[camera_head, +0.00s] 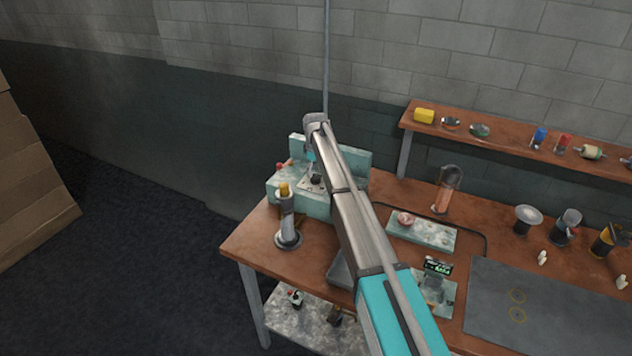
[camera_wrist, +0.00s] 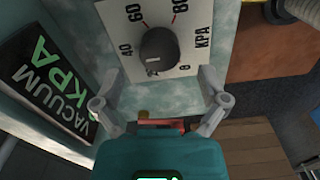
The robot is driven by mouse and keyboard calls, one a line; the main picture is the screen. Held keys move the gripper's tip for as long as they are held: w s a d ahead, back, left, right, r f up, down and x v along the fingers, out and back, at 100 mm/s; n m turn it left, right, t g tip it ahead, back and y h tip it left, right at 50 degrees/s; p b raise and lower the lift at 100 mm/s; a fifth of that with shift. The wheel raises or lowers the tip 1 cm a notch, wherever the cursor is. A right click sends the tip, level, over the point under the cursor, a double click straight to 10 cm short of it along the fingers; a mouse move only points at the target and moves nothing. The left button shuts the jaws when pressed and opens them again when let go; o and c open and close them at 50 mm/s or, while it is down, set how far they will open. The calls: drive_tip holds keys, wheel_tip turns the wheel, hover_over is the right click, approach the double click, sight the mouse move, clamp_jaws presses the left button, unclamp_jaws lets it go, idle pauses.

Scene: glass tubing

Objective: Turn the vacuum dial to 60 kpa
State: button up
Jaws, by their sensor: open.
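The vacuum dial is a dark round knob (camera_wrist: 159,48) on a pale scale plate (camera_wrist: 186,38) in the wrist view. The figures 40, 60, 80, 0 and KPA show around it. A white mark on the knob sits at its lower edge, slightly left of centre, away from the 60. My gripper (camera_wrist: 160,78) is open, one finger on each side of the knob's lower side, with nothing between them; contact cannot be told. In the head view, the pale green pump box (camera_head: 316,204) carries the dial (camera_head: 316,180), with my gripper (camera_head: 311,163) over it, partly hidden by my arm.
A black VACUUM KPA display (camera_wrist: 46,80) is left of the dial. A yellow-topped cylinder (camera_head: 286,215) stands in front of the box. A pale green tray (camera_head: 421,232) and small scale (camera_head: 436,285) lie to the right. A wall shelf (camera_head: 500,135) holds small items.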

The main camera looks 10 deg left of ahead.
sight(315, 176)
drive_tip(key=shift+f+b, duration=1.3)
drive_tip(key=shift+f, duration=0.3)
drive_tip(key=c, duration=1.1)
drive_tip(key=shift+c, duration=0.2)
drive_tip(key=shift+m, duration=0.5)
drive_tip(key=m, duration=1.1)
